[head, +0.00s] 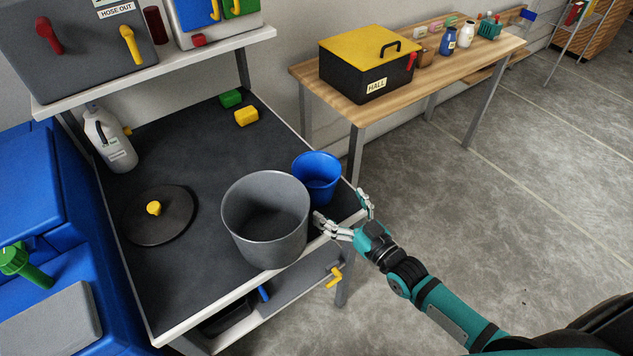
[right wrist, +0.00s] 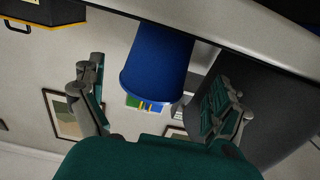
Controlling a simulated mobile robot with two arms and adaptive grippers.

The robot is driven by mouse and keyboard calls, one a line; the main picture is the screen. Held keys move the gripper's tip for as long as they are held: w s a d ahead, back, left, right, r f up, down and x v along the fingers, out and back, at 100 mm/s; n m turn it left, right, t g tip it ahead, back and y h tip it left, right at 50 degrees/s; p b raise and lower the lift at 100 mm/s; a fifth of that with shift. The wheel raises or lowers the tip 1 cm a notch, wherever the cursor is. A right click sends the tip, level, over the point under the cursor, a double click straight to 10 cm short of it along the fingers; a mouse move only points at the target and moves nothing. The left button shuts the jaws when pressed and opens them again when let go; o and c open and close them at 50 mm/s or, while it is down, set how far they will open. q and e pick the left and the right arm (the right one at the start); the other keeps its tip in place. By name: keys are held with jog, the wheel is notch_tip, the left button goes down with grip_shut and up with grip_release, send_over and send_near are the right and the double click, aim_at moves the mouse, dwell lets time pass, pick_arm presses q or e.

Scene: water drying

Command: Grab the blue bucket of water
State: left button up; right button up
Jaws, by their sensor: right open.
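The blue bucket (head: 317,178) stands on the dark top of the workbench, near its right edge, just behind and right of a larger grey bucket (head: 265,222). My right gripper (head: 344,212) is at the bench's right edge, in front of the blue bucket, with its fingers apart. In the right wrist view the blue bucket (right wrist: 158,68) shows between and beyond the two open fingers (right wrist: 155,110), and nothing is gripped. The grey bucket (right wrist: 265,110) is close to one finger there. I cannot see whether the blue bucket holds water. My left gripper is not in view.
A black lid with a yellow knob (head: 158,215), a grey jug (head: 110,140), a green block (head: 230,98) and a yellow block (head: 246,116) are on the bench. A wooden table (head: 430,88) bears a yellow-lidded black box (head: 368,68). The floor at right is clear.

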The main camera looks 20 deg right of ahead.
aim_at(329, 195)
jog(key=x, duration=0.5)
jog(key=shift+w+a+f+p, duration=0.1)
jog(key=shift+w+a+p, duration=0.1)
jog(key=shift+w+p, duration=0.1)
jog(key=c, duration=1.1)
jog(key=shift+c, duration=1.1)
jog(key=shift+r, duration=0.25)
